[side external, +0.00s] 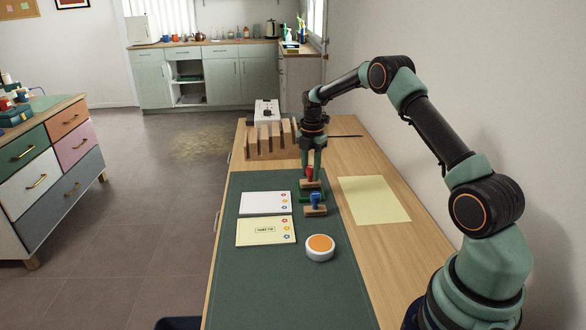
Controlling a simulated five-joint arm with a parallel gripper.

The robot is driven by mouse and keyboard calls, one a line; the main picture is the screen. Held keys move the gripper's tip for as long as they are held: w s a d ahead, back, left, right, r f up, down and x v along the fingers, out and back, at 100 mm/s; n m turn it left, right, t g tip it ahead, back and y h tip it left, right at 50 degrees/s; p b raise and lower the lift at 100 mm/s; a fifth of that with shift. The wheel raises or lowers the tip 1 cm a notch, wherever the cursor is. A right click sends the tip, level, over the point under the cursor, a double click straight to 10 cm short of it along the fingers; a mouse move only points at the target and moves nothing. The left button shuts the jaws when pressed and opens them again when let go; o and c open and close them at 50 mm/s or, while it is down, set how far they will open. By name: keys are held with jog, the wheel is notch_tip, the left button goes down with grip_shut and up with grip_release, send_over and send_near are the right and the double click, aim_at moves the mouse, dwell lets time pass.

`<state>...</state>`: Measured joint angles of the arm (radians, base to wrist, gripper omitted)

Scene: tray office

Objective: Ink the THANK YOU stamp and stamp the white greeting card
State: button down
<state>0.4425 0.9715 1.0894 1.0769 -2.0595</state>
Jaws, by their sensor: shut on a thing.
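My gripper (311,163) points down and is shut on the red handle (310,175) of a stamp with a wooden block (311,185). The block is over or on a green item (304,197), perhaps an ink pad; I cannot tell if they touch. A stamp with a blue handle (315,199) stands just in front of it. The white card (262,203) lies on the dark green mat to the left, with small coloured marks along its right edge. The lettering on the stamps cannot be read.
Yellow paper (374,200) lies on the right. A wooden rack (267,143) stands behind. The front mat (275,290) is clear.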

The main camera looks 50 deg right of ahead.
jog(key=shift+f, duration=0.55)
dwell(0.9)
jog(key=shift+r, duration=3.55)
send_over(266, 201)
jog(key=shift+a+f, duration=0.1)
jog(key=shift+f, duration=3.3)
jog(key=shift+f, duration=0.55)
